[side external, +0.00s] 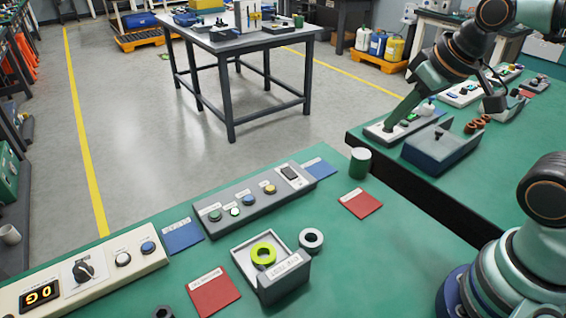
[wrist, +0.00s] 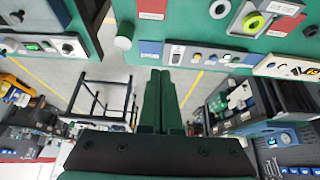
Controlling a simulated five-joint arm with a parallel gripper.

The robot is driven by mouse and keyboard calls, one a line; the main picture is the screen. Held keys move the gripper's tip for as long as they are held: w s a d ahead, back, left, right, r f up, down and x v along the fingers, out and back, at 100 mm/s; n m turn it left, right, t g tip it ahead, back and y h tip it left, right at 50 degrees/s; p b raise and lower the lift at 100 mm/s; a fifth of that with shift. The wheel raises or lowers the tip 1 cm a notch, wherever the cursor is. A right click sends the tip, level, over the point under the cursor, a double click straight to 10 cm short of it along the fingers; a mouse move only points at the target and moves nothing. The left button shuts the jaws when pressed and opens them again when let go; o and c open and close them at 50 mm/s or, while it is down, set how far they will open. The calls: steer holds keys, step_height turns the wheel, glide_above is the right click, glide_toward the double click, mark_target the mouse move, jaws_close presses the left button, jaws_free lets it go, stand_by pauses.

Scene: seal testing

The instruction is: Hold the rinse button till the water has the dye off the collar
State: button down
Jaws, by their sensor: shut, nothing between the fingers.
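In the side external view a bright yellow-green ring (side external: 263,254), which looks like the dyed collar, lies in an open grey-white tray (side external: 297,278). It also shows in the wrist view (wrist: 253,22). No water shows on it. A grey panel (side external: 238,222) behind the tray carries several coloured buttons; their labels are too small to read, so I cannot tell which is the rinse button. My gripper (side external: 389,128) is shut and empty. In the wrist view its fingers (wrist: 160,76) appear apart from the panel buttons, to one side of them.
A cream panel (side external: 120,262) with a knob, display and buttons adjoins on the left. A grey ring (side external: 311,240) lies beside the tray. Red and blue cards lie around. Another bench holds a dark bin (side external: 440,150).

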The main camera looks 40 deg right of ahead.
steer(key=n+g, duration=0.6)
steer(key=n, duration=1.2)
glide_above(249, 198)
step_height(249, 198, down, 8)
steer(key=shift+r, duration=0.25)
step_height(249, 198, down, 14)
steer(key=shift+f, duration=0.1)
